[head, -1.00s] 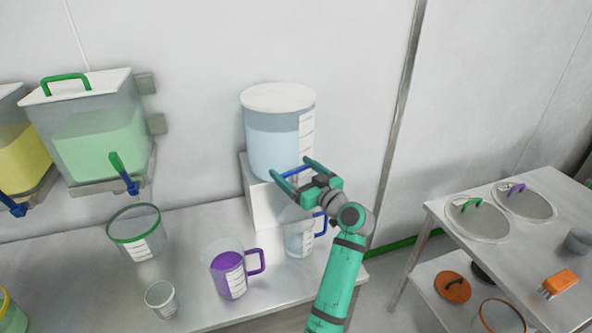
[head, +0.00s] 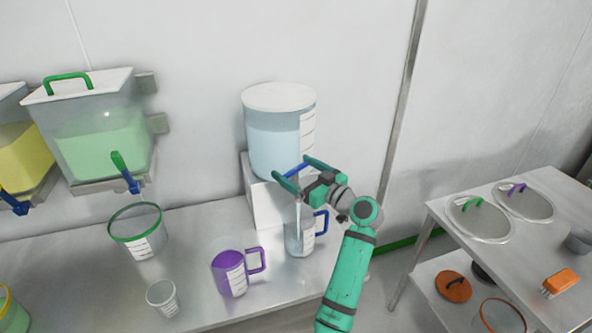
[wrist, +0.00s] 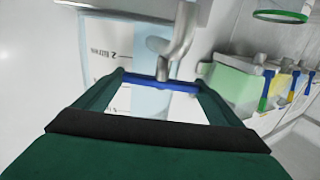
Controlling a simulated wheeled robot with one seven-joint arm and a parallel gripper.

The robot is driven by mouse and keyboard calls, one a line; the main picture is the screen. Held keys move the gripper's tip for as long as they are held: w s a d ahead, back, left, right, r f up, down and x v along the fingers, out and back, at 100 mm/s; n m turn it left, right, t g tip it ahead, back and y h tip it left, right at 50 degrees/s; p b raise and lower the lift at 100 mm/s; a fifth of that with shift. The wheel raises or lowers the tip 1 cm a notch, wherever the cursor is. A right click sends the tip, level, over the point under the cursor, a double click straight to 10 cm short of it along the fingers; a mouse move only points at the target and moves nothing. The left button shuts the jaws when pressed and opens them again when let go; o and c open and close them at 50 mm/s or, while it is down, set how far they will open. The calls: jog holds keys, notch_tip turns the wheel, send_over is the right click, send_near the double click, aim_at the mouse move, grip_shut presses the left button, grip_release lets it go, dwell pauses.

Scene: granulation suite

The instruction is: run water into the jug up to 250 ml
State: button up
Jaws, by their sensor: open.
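The water tank (head: 272,150) is a clear cylinder with a white lid on a white stand. Its spout (wrist: 183,42) and blue tap lever (wrist: 160,84) show in the wrist view. The lever lies crosswise between my gripper's fingers. My gripper (head: 290,168) is open, with one finger near each end of the lever; whether either touches it I cannot tell. The jug (head: 298,238), clear with a blue handle, stands upright on the bench below the tap, partly hidden by my gripper.
A purple-handled jug (head: 230,272) with purple contents stands left of the jug. A small clear cup (head: 162,297) and a green-rimmed vessel (head: 138,240) are farther left. A green-filled hopper (head: 105,140) hangs on the wall. A table with lids (head: 480,222) stands at right.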

jog(key=shift+w+a+r, duration=0.15)
jog(key=shift+a+r, duration=0.1)
jog(key=shift+a, duration=0.15)
jog(key=shift+a+m+t+h, duration=0.1)
jog(key=shift+m+t+h, duration=0.3)
jog(key=shift+t+h, duration=0.15)
jog(key=shift+w+f+m+t+h, duration=0.15)
jog(key=shift+m+t+h, duration=0.3)
jog(key=shift+m+h, duration=0.3)
jog(key=shift+d+m+t+h, duration=0.4)
jog(key=shift+m+t+h, duration=0.25)
jog(key=shift+h, duration=0.35)
jog(key=shift+s+a+m+t+h, duration=0.3)
jog(key=shift+m+h, duration=0.3)
jog(key=shift+h, duration=0.3)
jog(key=d+v, duration=0.1)
jog(key=v, duration=1)
jog(key=s+d+f+m+h, duration=0.1)
jog(key=s+f+h, duration=0.1)
jog(key=s+f, duration=0.5)
jog(key=s+d+f+m+h, duration=0.1)
jog(key=s+f, duration=0.6)
jog(key=f, duration=0.7)
jog(key=shift+d+m+g+h, duration=0.25)
jog(key=shift+m+g+h, duration=0.25)
jog(key=shift+h, duration=0.5)
